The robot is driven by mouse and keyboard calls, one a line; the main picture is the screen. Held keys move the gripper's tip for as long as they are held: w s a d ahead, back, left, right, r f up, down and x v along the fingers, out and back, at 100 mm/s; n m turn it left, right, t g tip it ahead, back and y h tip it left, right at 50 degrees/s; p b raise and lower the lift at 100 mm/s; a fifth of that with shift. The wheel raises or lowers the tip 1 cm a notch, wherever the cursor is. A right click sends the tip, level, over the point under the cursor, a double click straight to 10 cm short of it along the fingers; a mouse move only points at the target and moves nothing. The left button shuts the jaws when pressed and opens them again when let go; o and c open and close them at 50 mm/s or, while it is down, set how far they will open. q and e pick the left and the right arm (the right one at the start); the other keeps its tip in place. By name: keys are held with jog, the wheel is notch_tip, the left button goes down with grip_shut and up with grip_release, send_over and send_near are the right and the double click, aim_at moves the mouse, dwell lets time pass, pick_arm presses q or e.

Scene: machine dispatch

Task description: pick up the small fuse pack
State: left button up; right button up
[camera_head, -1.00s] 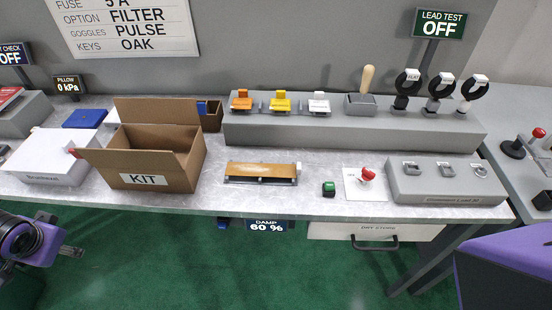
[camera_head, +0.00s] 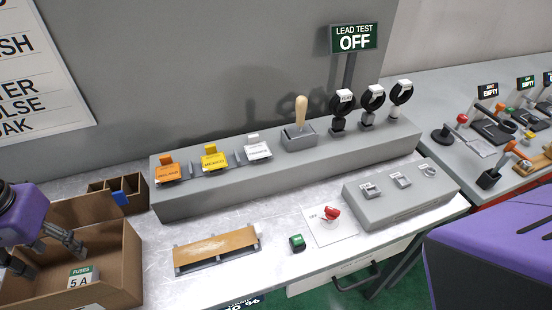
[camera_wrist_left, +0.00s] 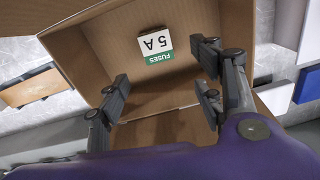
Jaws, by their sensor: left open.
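The small fuse pack (camera_head: 82,277) is white with a green band reading FUSES 5 A. It sits inside the open brown cardboard box (camera_head: 122,270) at the lower left of the head view. It also shows in the left wrist view (camera_wrist_left: 155,45), upside down, beyond my fingertips. My left gripper (camera_head: 44,254) is over the box opening, open and empty, with its fingers apart. In the left wrist view my left gripper (camera_wrist_left: 162,92) points into the box, and the pack is clear of both fingers. My right gripper is out of view.
A long grey block (camera_head: 290,170) with coloured switches and a wooden-handled lever stands behind. A brown-topped strip (camera_head: 215,248), a green button (camera_head: 297,242) and a red knob (camera_head: 332,213) lie right of the box. A small brown bin (camera_head: 118,193) is behind the box.

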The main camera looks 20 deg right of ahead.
aim_at(80, 278)
pick_arm(q)
jog(key=shift+d+f+n, duration=0.25)
jog(key=shift+f+n, duration=0.05)
notch_tip(80, 278, down, 2)
jog(key=shift+g, duration=0.3)
jog(key=shift+s+a+f, duration=0.15)
jog(key=shift+s+f, duration=0.1)
jog(key=shift+f, duration=0.25)
jog(key=f, duration=0.4)
jog(key=shift+s+a+f, duration=0.15)
jog(key=shift+s+f, duration=0.1)
jog(key=shift+f, duration=0.15)
jog(key=shift+c, duration=0.4)
jog(key=c, duration=1.1)
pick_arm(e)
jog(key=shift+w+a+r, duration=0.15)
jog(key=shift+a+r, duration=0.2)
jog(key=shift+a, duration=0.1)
pick_arm(q)
jog(key=shift+c, duration=0.2)
